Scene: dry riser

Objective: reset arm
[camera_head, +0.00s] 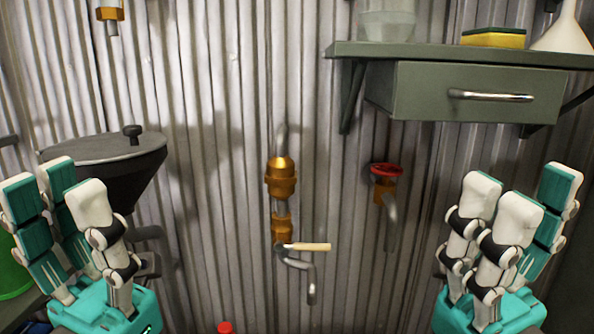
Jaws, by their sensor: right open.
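My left gripper (55,188) is at the left edge, fingers pointing up, spread apart and empty. My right gripper (525,192) is at the right, also upright, open and empty. Neither touches anything that I can see. Between them, on the corrugated wall, is a brass pipe fitting (281,178) with a wooden-handled lever (308,246) pointing right and a bent grey spout below. To its right is a tap with a red handwheel (385,170).
A dark lidded hopper (105,149) stands behind my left gripper. A grey-green shelf (440,53) with a drawer (480,92) juts out above my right gripper, bearing a yellow sponge (493,38) and a white funnel (565,32). A red cap (225,327) shows at the bottom.

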